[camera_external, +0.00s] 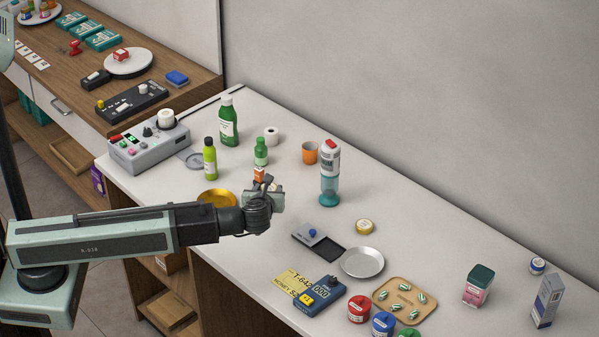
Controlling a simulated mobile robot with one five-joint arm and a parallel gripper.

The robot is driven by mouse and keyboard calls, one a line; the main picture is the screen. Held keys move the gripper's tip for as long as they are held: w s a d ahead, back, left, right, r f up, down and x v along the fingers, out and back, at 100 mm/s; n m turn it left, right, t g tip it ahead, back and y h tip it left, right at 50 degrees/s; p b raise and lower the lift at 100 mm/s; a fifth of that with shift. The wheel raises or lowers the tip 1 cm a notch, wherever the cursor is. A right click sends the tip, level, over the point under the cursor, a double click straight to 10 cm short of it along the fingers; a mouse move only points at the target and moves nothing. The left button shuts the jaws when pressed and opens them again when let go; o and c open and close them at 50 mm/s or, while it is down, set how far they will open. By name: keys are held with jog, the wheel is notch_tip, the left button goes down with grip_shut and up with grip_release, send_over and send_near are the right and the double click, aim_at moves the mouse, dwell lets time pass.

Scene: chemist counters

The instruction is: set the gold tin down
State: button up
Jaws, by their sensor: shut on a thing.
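My gripper (266,186) is near the middle of the counter, at the end of my outstretched arm. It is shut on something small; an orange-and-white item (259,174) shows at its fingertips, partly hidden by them. I cannot make out a gold tin in the jaws. A small round gold tin with a pale top (365,226) lies on the counter to the right, apart from my gripper. A shiny gold dish (214,196) is left of my gripper, its near side hidden by my arm.
A green bottle (261,152) stands just behind my gripper, and a yellow-green bottle (210,159) stands to the left. A red-capped teal dispenser (329,175) is to the right. A scale (318,242) and silver plate (362,262) lie nearer. Bare counter (420,240) extends right.

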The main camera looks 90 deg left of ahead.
aim_at(300, 187)
jog(key=w+a+m+t, duration=0.1)
jog(key=w+a, duration=0.2)
jog(key=a, duration=0.3)
jog(key=w+a+m+t+h, duration=0.1)
jog(key=w+a+t, duration=0.15)
jog(key=a, duration=0.45)
jog(key=w+a+m+t, duration=0.1)
jog(key=w+a+m, duration=0.15)
jog(key=a, duration=0.35)
jog(key=shift+n+g, duration=0.25)
jog(key=shift+n, duration=0.2)
jog(key=f+b, duration=1.2)
jog(key=shift+w+a, duration=0.1)
jog(key=shift+w, duration=0.25)
jog(key=o, duration=1.3)
jog(key=shift+r, duration=0.1)
jog(key=shift+o, duration=0.2)
jog(key=shift+r+p, duration=0.2)
jog(key=shift+p, duration=0.1)
jog(key=shift+r+p, duration=0.65)
jog(key=p+v, duration=0.4)
jog(key=v, duration=0.7)
jog(key=shift+s+f, duration=0.1)
jog(key=shift+f, duration=0.05)
jog(key=shift+s+d, duration=0.1)
jog(key=shift+d, duration=0.35)
